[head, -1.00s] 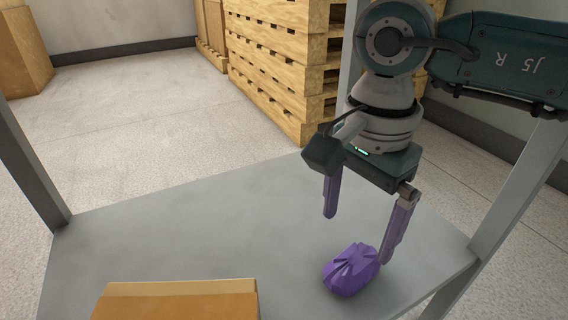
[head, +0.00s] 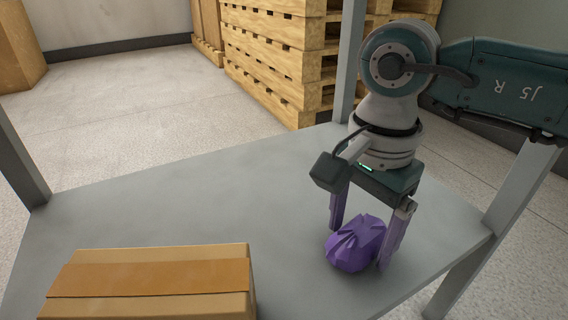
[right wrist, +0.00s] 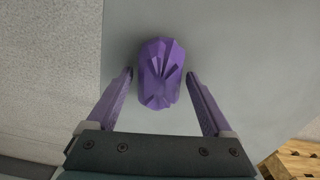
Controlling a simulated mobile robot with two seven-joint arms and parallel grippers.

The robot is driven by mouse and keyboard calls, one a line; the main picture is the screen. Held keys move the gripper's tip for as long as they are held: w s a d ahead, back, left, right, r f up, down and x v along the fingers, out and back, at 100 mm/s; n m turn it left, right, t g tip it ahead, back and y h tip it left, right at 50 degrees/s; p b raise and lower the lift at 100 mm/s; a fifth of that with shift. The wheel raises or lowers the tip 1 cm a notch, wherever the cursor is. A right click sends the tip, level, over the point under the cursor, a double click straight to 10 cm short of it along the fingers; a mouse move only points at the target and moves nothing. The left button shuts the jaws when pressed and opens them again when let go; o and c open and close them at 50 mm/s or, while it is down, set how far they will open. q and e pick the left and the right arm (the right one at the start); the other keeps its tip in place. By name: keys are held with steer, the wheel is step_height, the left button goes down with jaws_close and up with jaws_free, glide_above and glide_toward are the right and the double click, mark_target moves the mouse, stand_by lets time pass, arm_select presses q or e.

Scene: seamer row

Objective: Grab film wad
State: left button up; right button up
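The film wad (head: 356,245) is a crumpled purple lump lying on the grey table (head: 190,205), near its right front part. It also shows in the right wrist view (right wrist: 160,72), ahead of and between the fingertips. My right gripper (head: 358,247) points down over the wad with its purple fingers apart. In the right wrist view the open fingers (right wrist: 160,75) stand on either side of the wad's near end, with a gap on each side. My left gripper is in neither view.
A cardboard box (head: 150,285) with a tan tape band stands at the front left of the table. Grey posts (head: 20,155) rise at the table's corners. Stacked wooden pallets (head: 285,60) stand on the floor behind. The table's middle is clear.

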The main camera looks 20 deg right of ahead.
steer(key=c, duration=1.1)
